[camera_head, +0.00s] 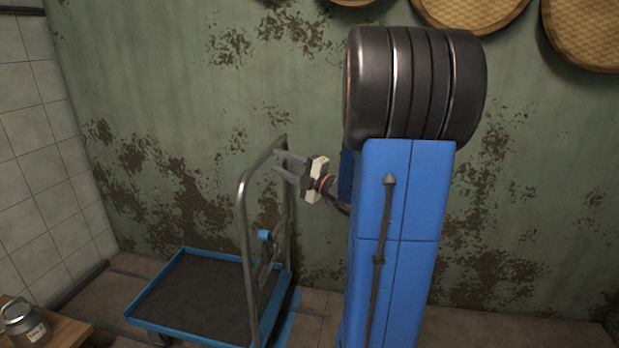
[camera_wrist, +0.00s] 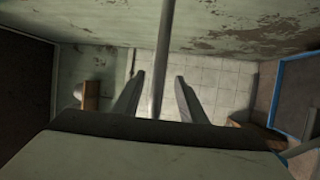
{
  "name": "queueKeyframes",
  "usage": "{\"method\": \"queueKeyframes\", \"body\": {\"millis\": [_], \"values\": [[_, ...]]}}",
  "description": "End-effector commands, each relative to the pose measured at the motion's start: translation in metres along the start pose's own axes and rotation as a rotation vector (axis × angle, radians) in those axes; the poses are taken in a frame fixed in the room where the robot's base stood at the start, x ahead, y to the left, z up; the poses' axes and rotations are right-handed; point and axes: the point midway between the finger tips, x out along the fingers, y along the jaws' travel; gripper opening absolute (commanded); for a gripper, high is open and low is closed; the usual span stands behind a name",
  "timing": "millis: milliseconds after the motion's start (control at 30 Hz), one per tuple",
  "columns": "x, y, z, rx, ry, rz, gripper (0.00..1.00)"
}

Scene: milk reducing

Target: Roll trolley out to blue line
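The trolley (camera_head: 194,301) stands on the floor at the left in the head view, with a dark deck, a blue rim and an upright grey tube handle (camera_head: 246,235). My gripper (camera_head: 276,160) is at the upper part of the handle's right side, its fingers pointing left. In the wrist view, a grey handle tube (camera_wrist: 162,60) runs between the two fingers of my open gripper (camera_wrist: 160,82), with a gap on both sides. The deck's blue rim (camera_wrist: 281,88) shows at the right there. A blue strip (camera_head: 287,318) lies on the floor just right of the trolley, partly hidden.
A worn green wall (camera_head: 180,100) stands close behind the trolley, and a white tiled wall (camera_head: 40,150) is at the left. A metal can (camera_head: 24,325) stands on a wooden surface (camera_head: 65,334) at the lower left. Round wooden pieces (camera_head: 468,8) hang at the top right.

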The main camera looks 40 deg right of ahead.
Motion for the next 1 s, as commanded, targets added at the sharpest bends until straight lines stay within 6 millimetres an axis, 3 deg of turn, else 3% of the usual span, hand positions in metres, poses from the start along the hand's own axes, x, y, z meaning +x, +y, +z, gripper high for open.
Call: {"method": "queueKeyframes", "body": {"millis": [600,1000], "values": [[-0.088,0.000,0.001,0.000,-0.004,-0.001,0.38],[-0.112,0.000,0.000,0.001,-0.001,0.000,0.38]]}}
